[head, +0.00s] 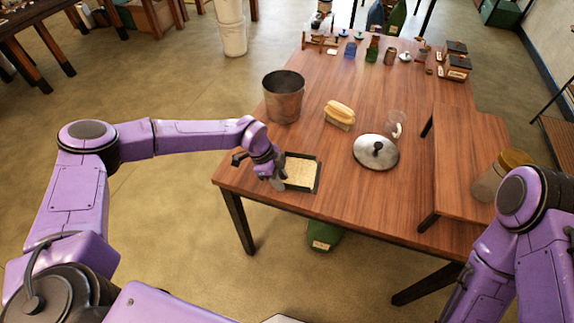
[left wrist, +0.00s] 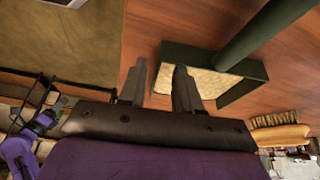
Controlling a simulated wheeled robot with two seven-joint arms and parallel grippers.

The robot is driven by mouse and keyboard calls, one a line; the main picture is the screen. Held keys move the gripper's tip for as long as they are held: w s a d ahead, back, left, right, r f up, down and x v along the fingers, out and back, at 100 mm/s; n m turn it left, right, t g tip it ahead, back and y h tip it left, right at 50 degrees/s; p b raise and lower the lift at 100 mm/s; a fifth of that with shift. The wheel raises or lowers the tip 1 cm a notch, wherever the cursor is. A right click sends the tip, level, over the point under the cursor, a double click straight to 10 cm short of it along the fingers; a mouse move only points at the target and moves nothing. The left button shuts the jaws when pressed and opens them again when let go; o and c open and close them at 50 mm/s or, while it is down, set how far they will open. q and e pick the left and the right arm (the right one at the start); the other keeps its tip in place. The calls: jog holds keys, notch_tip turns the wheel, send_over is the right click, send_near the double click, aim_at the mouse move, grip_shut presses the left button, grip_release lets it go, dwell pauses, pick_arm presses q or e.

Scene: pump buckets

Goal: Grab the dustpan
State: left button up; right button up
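The dustpan (head: 317,175) lies on the near left corner of the wooden table, with a dark green rim and a pale speckled inside. It also shows in the left wrist view (left wrist: 258,70), where a thick green handle slants to the upper right. My left gripper (head: 277,184) is at the dustpan's left side in the head view and hides part of it. In the left wrist view, the two fingers of the left gripper (left wrist: 158,88) are apart with nothing held between them. I cannot tell whether a finger touches the rim. My right gripper is out of view.
A metal bucket (head: 284,103), a brush-like yellow block (head: 339,112), a glass mug (head: 394,122) and a round lid (head: 377,155) stand on the table (head: 350,195). A raised wooden shelf (head: 458,140) is at right. A green bin (head: 322,236) is on the floor below the near edge.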

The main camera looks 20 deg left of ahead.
pick_arm(q)
jog(key=shift+s+d+f, duration=0.15)
jog(key=shift+d+f, duration=0.05)
jog(key=shift+f, duration=0.15)
grip_shut()
